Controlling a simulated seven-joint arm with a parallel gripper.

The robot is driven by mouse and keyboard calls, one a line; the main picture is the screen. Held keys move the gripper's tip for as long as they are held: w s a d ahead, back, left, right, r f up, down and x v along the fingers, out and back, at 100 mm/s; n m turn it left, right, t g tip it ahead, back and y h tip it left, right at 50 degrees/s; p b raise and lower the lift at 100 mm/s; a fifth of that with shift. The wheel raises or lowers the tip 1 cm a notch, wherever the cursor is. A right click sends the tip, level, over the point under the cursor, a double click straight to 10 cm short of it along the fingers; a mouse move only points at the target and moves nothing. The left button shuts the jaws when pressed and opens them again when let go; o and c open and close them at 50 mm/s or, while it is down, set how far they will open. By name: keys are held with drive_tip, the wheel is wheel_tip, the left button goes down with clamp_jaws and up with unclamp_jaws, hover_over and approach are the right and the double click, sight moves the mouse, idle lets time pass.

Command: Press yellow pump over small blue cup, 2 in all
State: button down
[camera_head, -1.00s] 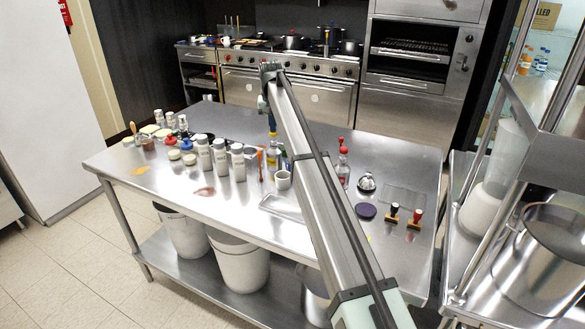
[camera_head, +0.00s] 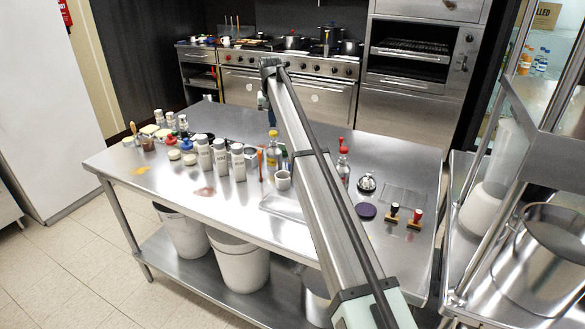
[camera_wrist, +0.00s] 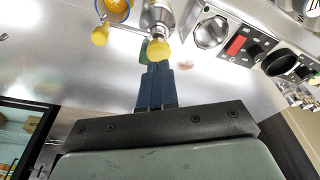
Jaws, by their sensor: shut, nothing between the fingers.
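My gripper (camera_wrist: 158,70) is shut and empty, its dark blue fingers pointing toward a round yellow knob (camera_wrist: 159,50) in the wrist view. The knob tops a silvery, bottle-like body (camera_wrist: 157,16) and looks like the yellow pump. I cannot tell whether the fingertips touch it. Beside it, a small blue-rimmed cup (camera_wrist: 128,12) with yellow inside is cut off by the top edge. Another yellow rounded piece (camera_wrist: 100,35) shows just below the cup. In the head view, a yellow top (camera_head: 272,134) stands beside my arm; the blue cup cannot be made out there.
A white mug (camera_head: 283,181) and white shakers (camera_head: 221,157) stand left of my arm on the steel table (camera_head: 240,205). A red-topped bottle (camera_head: 343,168), a bell (camera_head: 367,182) and two stamps (camera_head: 404,217) stand right. A green piece (camera_wrist: 143,52) shows beside my fingertips.

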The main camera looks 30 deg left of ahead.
wheel_tip(320, 180, up, 6)
drive_tip(key=shift+f, duration=0.2)
idle(0.4)
